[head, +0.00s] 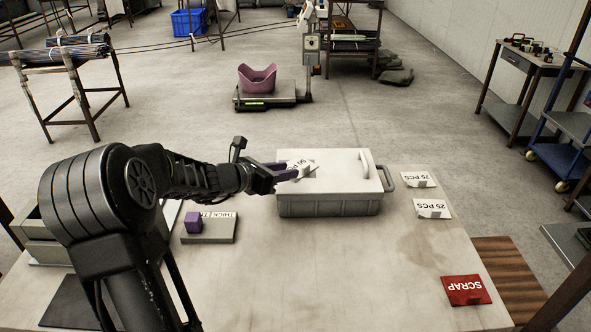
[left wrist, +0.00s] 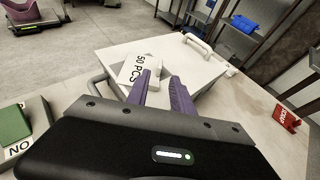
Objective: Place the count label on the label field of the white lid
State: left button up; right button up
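The white lid (head: 340,172) sits on a grey bin and also shows in the left wrist view (left wrist: 190,62). The white count label (head: 301,166), reading "50 PCS", is over the left part of the lid, turned at an angle; it also shows in the left wrist view (left wrist: 138,68). My left gripper (head: 289,172) is at the label. In the left wrist view its purple fingers (left wrist: 164,82) stand apart, the label beside the left fingertip and a gap before the right one. I cannot tell whether the label touches the lid. The label field is not distinguishable. My right gripper is not in view.
The grey bin (head: 330,205) stands on the table. Two "25 PCS" style labels (head: 432,208) (head: 418,179) lie right of it. A red SCRAP sign (head: 466,290) is at the front right. A purple cube (head: 193,222) rests on a grey-green block (head: 212,236). The table's front middle is clear.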

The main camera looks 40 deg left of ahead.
pick_arm(q)
jog(key=v, duration=0.5)
jog(key=shift+s+r, duration=0.1)
jog(key=shift+s, duration=0.25)
jog(key=shift+a, duration=0.1)
